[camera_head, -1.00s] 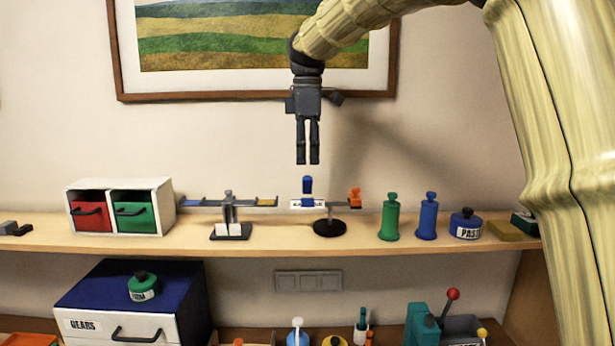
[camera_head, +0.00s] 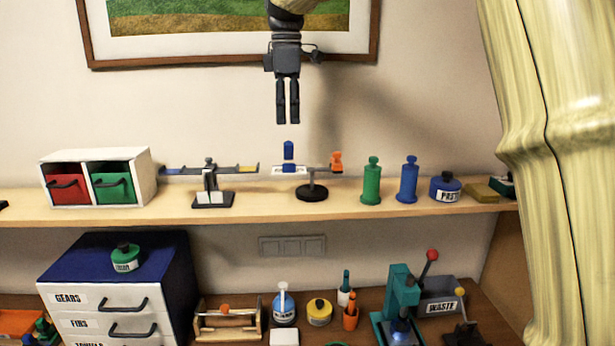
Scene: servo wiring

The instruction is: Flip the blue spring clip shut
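The stand is on the wooden shelf. An orange clip (camera_head: 336,160) sits at the right end of the same stand. My gripper (camera_head: 288,122) points straight down above the blue clip, clearly apart from it. Its two fingers are close together with only a thin gap, and nothing is held between them.
On the shelf (camera_head: 250,208), a balance-like stand (camera_head: 211,185) is to the left, with a white two-drawer box (camera_head: 140,165) beyond it. A green bottle (camera_head: 371,182), a blue bottle (camera_head: 408,181) and a paste jar (camera_head: 446,188) stand to the right. A framed picture (camera_head: 230,47) hangs behind.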

